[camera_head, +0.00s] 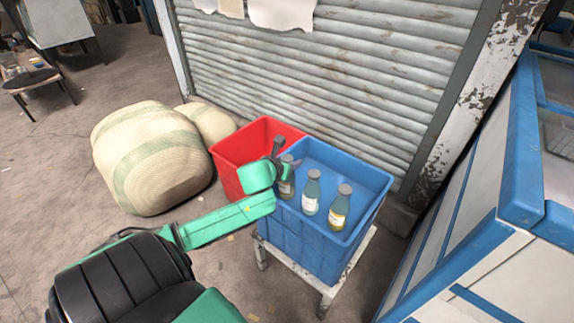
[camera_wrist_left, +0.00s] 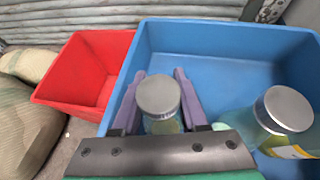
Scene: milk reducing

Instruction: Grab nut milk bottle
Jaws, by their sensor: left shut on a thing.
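Three bottles with grey caps stand in a row in the blue crate (camera_head: 363,221). My left gripper (camera_head: 285,160) is shut on the leftmost bottle (camera_head: 287,186), which looks darker and is partly hidden by the gripper. In the left wrist view, the purple fingers (camera_wrist_left: 158,98) lie on both sides of this bottle's cap and neck (camera_wrist_left: 158,96). The middle bottle (camera_head: 311,193) has a white label. The right bottle (camera_head: 340,209) has a yellow and white label. I cannot read which one is nut milk. My right gripper is not in view.
A red crate (camera_head: 226,171) stands against the blue crate's left side. The blue crate rests on a low white stand (camera_head: 327,296). Woven sacks (camera_head: 150,160) lie to the left, a metal shutter (camera_head: 330,70) is behind, and blue-framed panels (camera_head: 470,190) are at the right.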

